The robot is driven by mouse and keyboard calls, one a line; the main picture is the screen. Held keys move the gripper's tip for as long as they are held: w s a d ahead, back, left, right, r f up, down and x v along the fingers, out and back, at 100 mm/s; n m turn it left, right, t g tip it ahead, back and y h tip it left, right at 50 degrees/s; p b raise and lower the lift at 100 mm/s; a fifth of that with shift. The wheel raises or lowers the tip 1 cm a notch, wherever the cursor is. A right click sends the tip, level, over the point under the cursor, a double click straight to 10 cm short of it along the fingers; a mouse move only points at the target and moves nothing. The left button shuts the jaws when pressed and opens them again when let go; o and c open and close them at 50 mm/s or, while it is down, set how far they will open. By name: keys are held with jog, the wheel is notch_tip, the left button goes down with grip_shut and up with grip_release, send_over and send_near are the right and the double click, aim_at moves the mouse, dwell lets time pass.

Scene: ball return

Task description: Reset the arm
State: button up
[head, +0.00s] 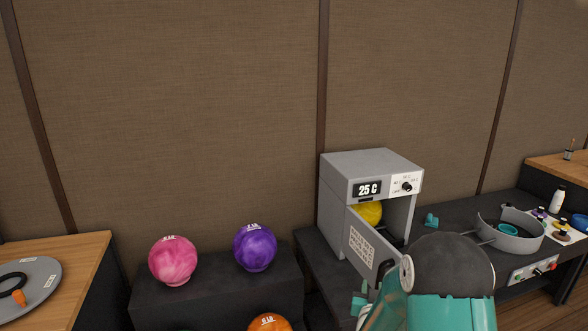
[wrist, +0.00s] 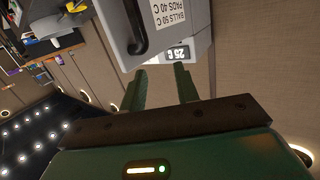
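My gripper (wrist: 160,70) shows in the wrist view with its two green fingers apart and nothing between them. Past the fingertips are the grey oven's 25 C display (wrist: 181,53) and its door (wrist: 168,18) with a dark handle; the view is turned over. In the head view the grey oven (head: 370,168) stands right of centre with its door (head: 362,246) open. A yellow ball (head: 369,213) sits inside, partly hidden by the door. My teal and dark arm (head: 440,290) is at the lower right, in front of the bench, and hides much of my gripper there.
A pink ball (head: 173,260) and a purple ball (head: 254,247) rest on a dark rack (head: 205,295); an orange ball (head: 269,322) is below. A grey ring-shaped holder (head: 512,238) and a control box (head: 533,269) are on the right bench. A wooden table (head: 85,262) is left.

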jog(key=s+a+r+n+g+y, duration=0.1)
jog(key=s+a+r+g+y, duration=0.2)
jog(key=s+r, duration=0.4)
jog(key=s+a+r+n+g+y, duration=0.15)
jog(key=s+a+r, duration=0.25)
jog(key=r, duration=0.6)
jog(key=s+a+r+g, duration=0.1)
jog(key=s+r+g, duration=0.1)
jog(key=s, duration=1)
jog(key=s+a+r+n+g, duration=0.1)
jog(key=s+g, duration=0.3)
jog(key=s, duration=0.8)
jog(key=shift+s+r, duration=0.35)
jog(key=shift+r, duration=0.25)
